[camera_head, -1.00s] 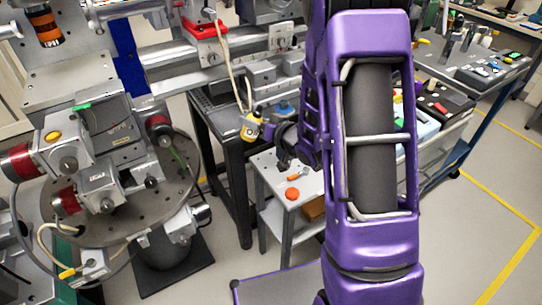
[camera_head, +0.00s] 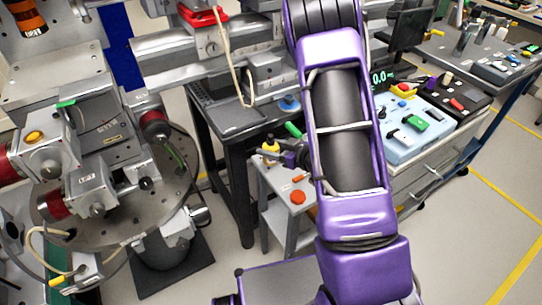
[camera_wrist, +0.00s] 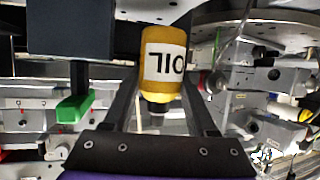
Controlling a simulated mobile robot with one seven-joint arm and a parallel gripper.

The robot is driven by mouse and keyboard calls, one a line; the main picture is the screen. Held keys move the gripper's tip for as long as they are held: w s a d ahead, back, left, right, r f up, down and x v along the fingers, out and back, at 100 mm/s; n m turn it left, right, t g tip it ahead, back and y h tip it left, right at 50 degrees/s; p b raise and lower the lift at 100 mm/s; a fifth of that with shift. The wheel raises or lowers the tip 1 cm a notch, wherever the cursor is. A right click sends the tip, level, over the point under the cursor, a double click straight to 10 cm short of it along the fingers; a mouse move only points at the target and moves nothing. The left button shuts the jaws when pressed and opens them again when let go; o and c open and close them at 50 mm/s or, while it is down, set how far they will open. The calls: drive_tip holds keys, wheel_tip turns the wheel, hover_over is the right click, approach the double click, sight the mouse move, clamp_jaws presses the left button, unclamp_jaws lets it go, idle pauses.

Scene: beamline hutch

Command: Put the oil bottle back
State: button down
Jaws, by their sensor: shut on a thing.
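The oil bottle (camera_head: 270,150) is yellow with a dark cap. In the wrist view the bottle (camera_wrist: 163,62) appears upside down, its white label reading OIL, between the two fingers. My gripper (camera_head: 279,153) is shut on it. In the head view it is held close to the far left part of a small grey side table (camera_head: 281,216). I cannot tell whether the bottle touches the table. My purple arm hides the table's right side.
An orange round object (camera_head: 297,197) and a small orange item (camera_head: 298,178) lie on the side table. A dark bench (camera_head: 235,122) stands behind it. A green handle (camera_head: 293,130) is close behind the gripper. A round perforated stage (camera_head: 160,190) stands at left.

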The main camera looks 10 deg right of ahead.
drive_tip(key=shift+f, duration=1.4)
drive_tip(key=shift+f+b, duration=0.25)
drive_tip(key=shift+b, duration=0.1)
drive_tip(key=shift+c, duration=2.4)
unclamp_jaws()
drive_tip(key=shift+r, duration=0.1)
drive_tip(key=shift+r, duration=0.1)
drive_tip(key=shift+r+p, duration=0.15)
drive_tip(key=shift+p, duration=0.15)
drive_tip(key=p+v, duration=0.1)
drive_tip(key=v, duration=1)
drive_tip(key=shift+s+d, duration=0.25)
drive_tip(key=shift+s, duration=0.1)
